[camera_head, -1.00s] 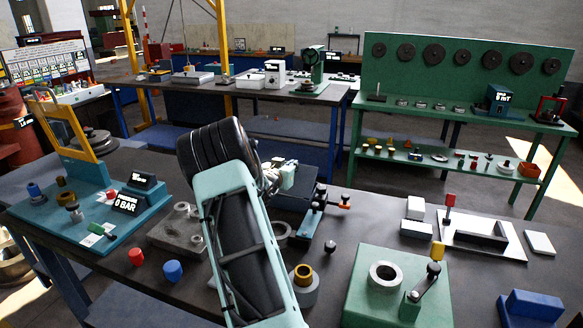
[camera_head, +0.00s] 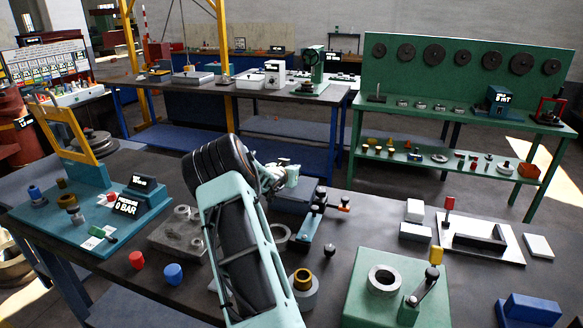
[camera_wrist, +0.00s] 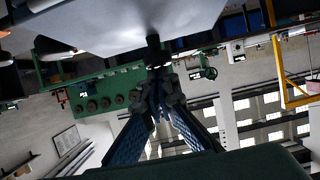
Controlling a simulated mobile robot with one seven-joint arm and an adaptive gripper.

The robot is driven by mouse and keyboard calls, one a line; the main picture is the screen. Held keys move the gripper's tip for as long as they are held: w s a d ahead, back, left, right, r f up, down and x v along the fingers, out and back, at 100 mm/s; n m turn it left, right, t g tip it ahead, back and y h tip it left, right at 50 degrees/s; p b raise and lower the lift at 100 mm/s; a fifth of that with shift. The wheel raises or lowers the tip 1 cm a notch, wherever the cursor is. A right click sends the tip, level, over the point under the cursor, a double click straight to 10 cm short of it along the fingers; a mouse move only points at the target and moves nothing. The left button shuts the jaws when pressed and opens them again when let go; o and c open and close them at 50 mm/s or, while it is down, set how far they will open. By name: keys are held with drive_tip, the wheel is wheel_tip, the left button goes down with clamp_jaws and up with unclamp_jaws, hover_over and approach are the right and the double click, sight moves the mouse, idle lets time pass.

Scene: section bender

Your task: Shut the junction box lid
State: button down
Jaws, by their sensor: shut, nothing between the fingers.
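My gripper (camera_head: 290,176) is shut and empty, over the middle of the workbench. In the wrist view its closed fingertips (camera_wrist: 161,82) point at a large pale grey panel (camera_wrist: 125,18) with a small dark knob at its near edge. The panel may be the junction box lid; I cannot tell for sure, nor whether the fingertips touch it. In the head view a low dark blue-grey box (camera_head: 297,196), possibly the junction box, sits just beyond and below my gripper. My arm and gripper partly cover it, so its lid angle is unclear.
A blue lever fixture (camera_head: 312,222) stands right beside the box. A grey block (camera_head: 178,236) lies left of my arm, and a green block with a ring and crank (camera_head: 360,285) lies to the right. A teal pressure rig (camera_head: 75,225) fills the left end.

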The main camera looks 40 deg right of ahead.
drive_tip(key=shift+w+d+f, duration=0.1)
drive_tip(key=shift+d+f, duration=0.1)
drive_tip(key=shift+f, duration=0.1)
idle(0.4)
